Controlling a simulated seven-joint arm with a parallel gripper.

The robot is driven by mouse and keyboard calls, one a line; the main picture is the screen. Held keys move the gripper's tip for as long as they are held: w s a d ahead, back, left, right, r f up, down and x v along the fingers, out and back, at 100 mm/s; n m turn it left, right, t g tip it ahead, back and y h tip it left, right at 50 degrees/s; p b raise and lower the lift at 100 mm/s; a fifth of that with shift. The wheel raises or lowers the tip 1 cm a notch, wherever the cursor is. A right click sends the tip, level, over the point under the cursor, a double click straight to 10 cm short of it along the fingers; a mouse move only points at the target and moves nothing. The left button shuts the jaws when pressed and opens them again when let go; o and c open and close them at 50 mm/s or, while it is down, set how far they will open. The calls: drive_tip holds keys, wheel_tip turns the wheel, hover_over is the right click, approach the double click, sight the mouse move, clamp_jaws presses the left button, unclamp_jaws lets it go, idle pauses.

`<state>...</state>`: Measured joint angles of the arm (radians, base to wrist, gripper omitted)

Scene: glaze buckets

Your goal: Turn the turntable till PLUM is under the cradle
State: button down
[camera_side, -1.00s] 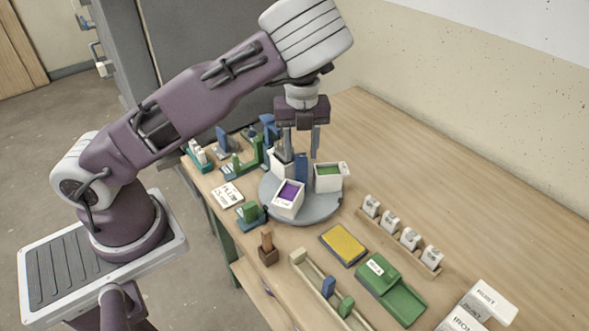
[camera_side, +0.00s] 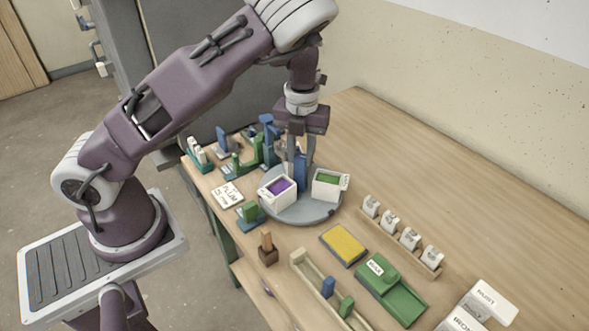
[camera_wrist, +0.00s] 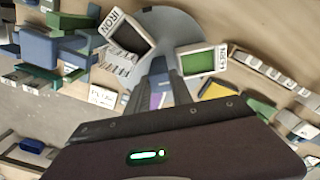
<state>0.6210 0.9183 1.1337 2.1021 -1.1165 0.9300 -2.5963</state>
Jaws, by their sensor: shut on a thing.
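The round grey turntable (camera_side: 300,212) stands on the table and carries white buckets. The bucket with purple glaze (camera_side: 279,192) is at its front left in the side view; the bucket with green glaze (camera_side: 327,185) is at its right. The wrist view shows a dark-filled bucket labelled IRON (camera_wrist: 125,40), hidden behind the gripper in the side view. My gripper (camera_side: 299,158) points down over the turntable, its fingers shut on the blue upright post (camera_side: 301,174) near its middle. Which fixture is the cradle I cannot tell for certain; blue and green stands (camera_side: 268,135) are behind the turntable.
A card reading PLUM (camera_side: 228,195) lies left of the turntable. A yellow pad (camera_side: 343,245), a green tray (camera_side: 391,290) and a rack of small white tags (camera_side: 400,236) lie in front and to the right. The table's back right is clear.

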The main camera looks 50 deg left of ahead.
drive_tip(key=m, duration=0.3)
drive_tip(key=shift+m, duration=1.1)
drive_tip(key=m, duration=0.5)
drive_tip(key=shift+m, duration=0.5)
drive_tip(key=shift+a, duration=0.1)
